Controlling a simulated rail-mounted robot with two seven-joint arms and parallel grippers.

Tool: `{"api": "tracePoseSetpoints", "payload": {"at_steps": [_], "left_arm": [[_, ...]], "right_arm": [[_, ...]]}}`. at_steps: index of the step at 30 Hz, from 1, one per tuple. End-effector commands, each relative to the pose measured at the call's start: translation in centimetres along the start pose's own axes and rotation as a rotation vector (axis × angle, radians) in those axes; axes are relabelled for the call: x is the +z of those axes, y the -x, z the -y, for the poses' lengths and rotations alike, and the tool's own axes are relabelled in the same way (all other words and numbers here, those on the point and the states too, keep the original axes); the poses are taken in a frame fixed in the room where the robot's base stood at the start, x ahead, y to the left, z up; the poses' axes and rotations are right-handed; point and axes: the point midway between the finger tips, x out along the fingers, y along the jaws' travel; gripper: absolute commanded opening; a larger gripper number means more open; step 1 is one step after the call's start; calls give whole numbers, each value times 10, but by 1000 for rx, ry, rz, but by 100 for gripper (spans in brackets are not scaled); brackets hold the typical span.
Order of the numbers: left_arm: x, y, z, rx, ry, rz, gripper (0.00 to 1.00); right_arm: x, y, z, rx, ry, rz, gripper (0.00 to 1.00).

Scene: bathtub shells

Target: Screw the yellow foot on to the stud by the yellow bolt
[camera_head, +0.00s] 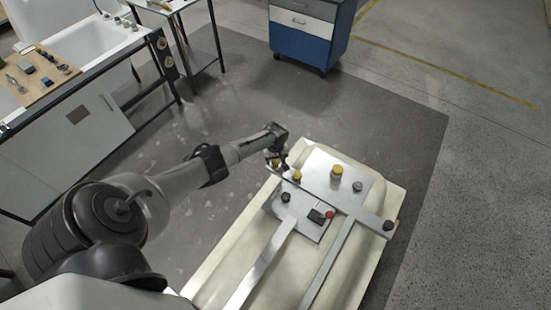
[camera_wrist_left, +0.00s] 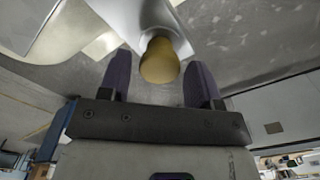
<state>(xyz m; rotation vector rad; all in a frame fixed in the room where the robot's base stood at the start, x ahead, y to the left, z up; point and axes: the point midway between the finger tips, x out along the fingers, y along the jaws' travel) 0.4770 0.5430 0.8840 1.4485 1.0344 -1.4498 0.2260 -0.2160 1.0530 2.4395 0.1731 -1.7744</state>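My left gripper (camera_head: 276,162) reaches in at the far left end of a metal crossbar (camera_head: 368,216) over the upturned cream tub shell (camera_head: 215,272). In the left wrist view its two dark fingers (camera_wrist_left: 159,82) are open, one on each side of a yellow foot (camera_wrist_left: 160,62), with gaps visible. The foot meets a pale metal part (camera_wrist_left: 150,18); the joint between them is partly hidden. In the head view a yellow piece (camera_head: 297,175) stands near the gripper and a larger yellow piece (camera_head: 337,171) stands on the metal plate. I cannot tell which is the bolt. My right gripper is not in view.
A black foot (camera_head: 388,225) is at the crossbar's right end. A black knob (camera_head: 285,197), a grey knob (camera_head: 357,186) and a red piece (camera_head: 329,214) are on the plates. A workbench with a tool board (camera_head: 36,90) stands left; a blue cabinet (camera_head: 303,42) stands behind. Floor on the right is clear.

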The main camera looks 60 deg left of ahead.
Motion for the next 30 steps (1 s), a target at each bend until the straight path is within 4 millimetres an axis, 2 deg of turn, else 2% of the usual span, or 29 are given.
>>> {"api": "tracePoseSetpoints", "payload": {"at_steps": [1, 14, 17, 20, 30], "left_arm": [[0, 0, 0, 0, -1, 0, 53], [0, 0, 0, 0, -4, 0, 13], [0, 0, 0, 1, -54, -1, 13], [0, -1, 0, 1, -181, -1, 13], [0, -1, 0, 1, -713, -1, 13]], "right_arm": [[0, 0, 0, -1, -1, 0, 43], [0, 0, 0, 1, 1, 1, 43], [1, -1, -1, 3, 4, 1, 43], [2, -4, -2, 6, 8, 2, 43], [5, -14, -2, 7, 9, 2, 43]]}}
